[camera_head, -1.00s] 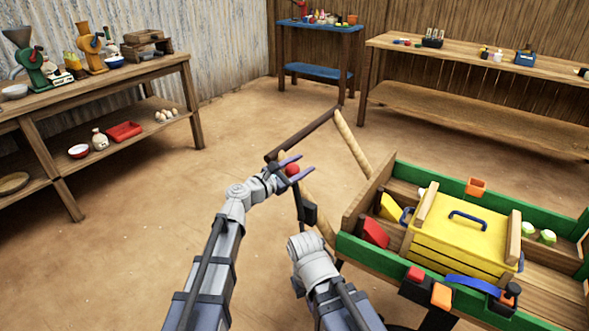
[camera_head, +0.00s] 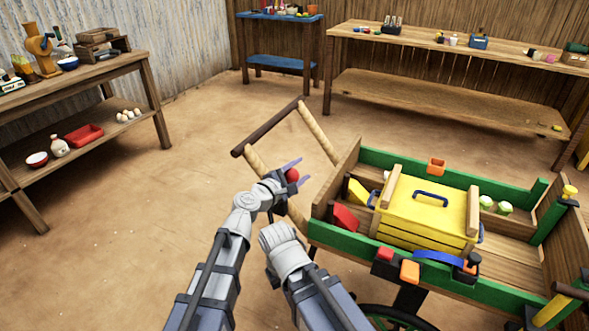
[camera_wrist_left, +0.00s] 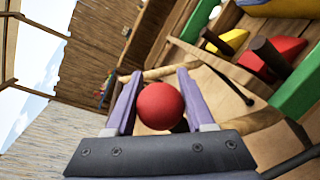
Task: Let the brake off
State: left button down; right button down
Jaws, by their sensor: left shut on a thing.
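The brake lever's round red knob (camera_head: 292,175) is beside the cart's near wooden shaft, at the handle end of the cart. My left gripper (camera_head: 291,172) is shut on this knob, with a purple finger on each side. In the left wrist view the red knob (camera_wrist_left: 160,106) sits between the two fingers. The lever's stem is mostly hidden behind my left gripper and wrist. My right arm stands close to the right of the left one, and its gripper does not show.
The green-sided cart (camera_head: 345,240) carries a yellow box (camera_head: 415,222) and small goods. Its dark crossbar handle (camera_head: 268,127) reaches out at the left. A wooden shelf table (camera_head: 150,85) stands left, a blue table (camera_head: 282,62) and long bench (camera_head: 440,40) behind. Open floor lies left.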

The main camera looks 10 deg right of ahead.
aim_at(289, 180)
pick_arm(q)
jog(key=shift+s+d+f, duration=0.1)
jog(key=shift+s, duration=0.05)
jog(key=shift+c, duration=1.4)
grip_release()
jog(key=p+v, duration=0.1)
jog(key=v, duration=0.6)
jog(key=shift+s, duration=0.2)
jog(key=shift+a, duration=0.25)
